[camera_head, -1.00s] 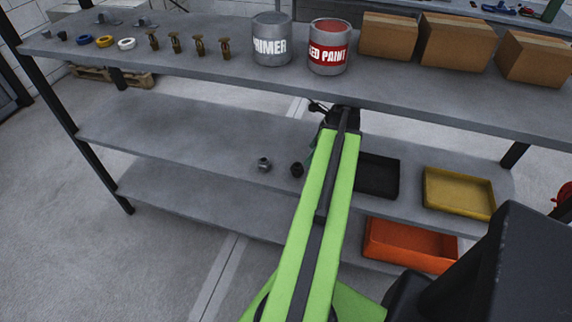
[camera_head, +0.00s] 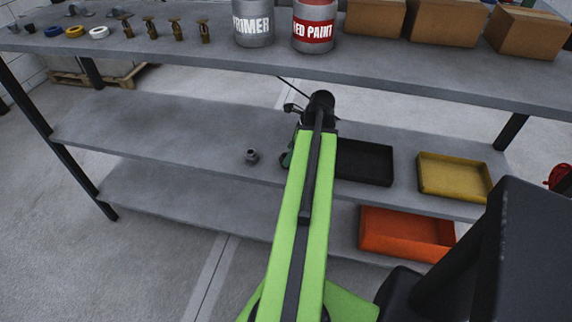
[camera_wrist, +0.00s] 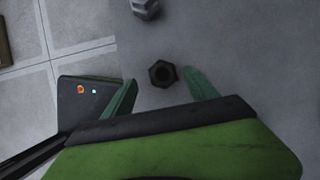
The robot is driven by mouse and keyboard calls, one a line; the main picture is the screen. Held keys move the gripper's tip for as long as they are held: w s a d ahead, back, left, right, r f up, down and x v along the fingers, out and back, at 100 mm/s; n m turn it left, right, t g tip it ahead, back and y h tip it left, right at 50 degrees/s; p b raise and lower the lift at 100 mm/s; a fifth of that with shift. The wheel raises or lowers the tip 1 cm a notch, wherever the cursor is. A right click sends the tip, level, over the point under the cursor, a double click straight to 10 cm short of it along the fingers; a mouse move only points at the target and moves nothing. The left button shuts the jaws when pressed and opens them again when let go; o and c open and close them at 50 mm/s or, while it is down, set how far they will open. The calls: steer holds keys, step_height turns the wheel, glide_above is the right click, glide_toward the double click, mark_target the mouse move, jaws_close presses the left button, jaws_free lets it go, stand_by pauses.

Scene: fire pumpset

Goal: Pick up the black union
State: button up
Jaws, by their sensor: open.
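The black union (camera_wrist: 162,74) is a small dark fitting with a hexagonal rim and a round hole, sitting on the grey shelf. In the wrist view it lies between and slightly beyond the two green fingertips of my gripper (camera_wrist: 160,85). The fingers are open, one on each side of it, and hold nothing. In the head view my arm hides the black union, and only part of my gripper (camera_head: 289,158) shows at the middle shelf. A grey fitting (camera_head: 252,156) stands to the left on the same shelf; it also shows at the top of the wrist view (camera_wrist: 145,8).
A black tray (camera_head: 363,181) and a yellow tray (camera_head: 455,194) lie right of my arm on the middle shelf (camera_head: 190,125). An orange tray (camera_head: 405,252) is below. The upper shelf (camera_head: 400,70) carries cans and boxes above. The middle shelf is clear at left.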

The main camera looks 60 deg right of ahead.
steer(key=b+x, duration=0.2)
steer(key=x, duration=0.1)
steer(key=b+x, duration=0.1)
steer(key=shift+w+d+f, duration=0.1)
steer(key=shift+d+f, duration=0.1)
steer(key=shift+f, duration=0.15)
steer(key=shift+r, duration=0.2)
jaws_close()
